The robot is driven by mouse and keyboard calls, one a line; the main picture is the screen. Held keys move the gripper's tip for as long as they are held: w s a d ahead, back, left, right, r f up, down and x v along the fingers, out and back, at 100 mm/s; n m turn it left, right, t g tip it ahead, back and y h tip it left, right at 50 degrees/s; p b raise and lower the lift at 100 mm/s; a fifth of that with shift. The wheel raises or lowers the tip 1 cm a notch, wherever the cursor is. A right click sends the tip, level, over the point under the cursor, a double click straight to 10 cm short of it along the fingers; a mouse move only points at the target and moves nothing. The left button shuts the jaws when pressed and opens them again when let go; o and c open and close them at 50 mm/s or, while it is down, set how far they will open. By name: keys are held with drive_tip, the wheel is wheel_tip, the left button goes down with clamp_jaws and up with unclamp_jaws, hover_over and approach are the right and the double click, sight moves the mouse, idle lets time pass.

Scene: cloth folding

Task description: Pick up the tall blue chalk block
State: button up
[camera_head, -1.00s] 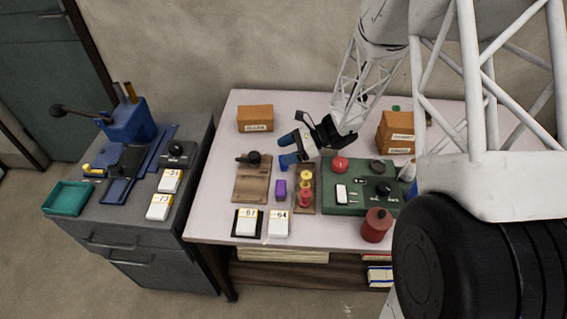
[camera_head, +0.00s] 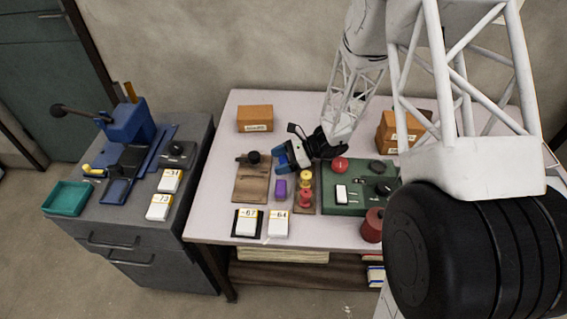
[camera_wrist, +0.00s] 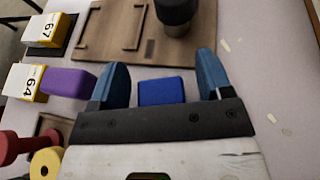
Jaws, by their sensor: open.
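In the wrist view, a dark blue block (camera_wrist: 160,92) lies between the two blue fingers of my gripper (camera_wrist: 160,75). Clear gaps show between the block and both fingers. Its lower end is cut off by the dark gripper body, so I cannot tell its full height. In the head view, my gripper (camera_head: 289,154) is open over the table, just right of the wooden board. There I cannot tell the block apart from the blue fingers. A purple block (camera_head: 279,189) stands near the gripper; it also shows left of the fingers in the wrist view (camera_wrist: 68,83).
A wooden board (camera_head: 249,184) with a black knob (camera_head: 252,157) lies left of the gripper. Yellow and red spools (camera_head: 305,190), a green panel (camera_head: 345,206) and a red can (camera_head: 371,226) are to the right. Number blocks 67 (camera_head: 246,224) and 64 (camera_head: 278,225) stand in front.

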drive_tip(key=shift+a+f, duration=0.15)
drive_tip(key=shift+a, duration=0.15)
idle(0.4)
drive_tip(key=c, duration=1)
wheel_tip(320, 180, up, 10)
idle(0.4)
idle(0.5)
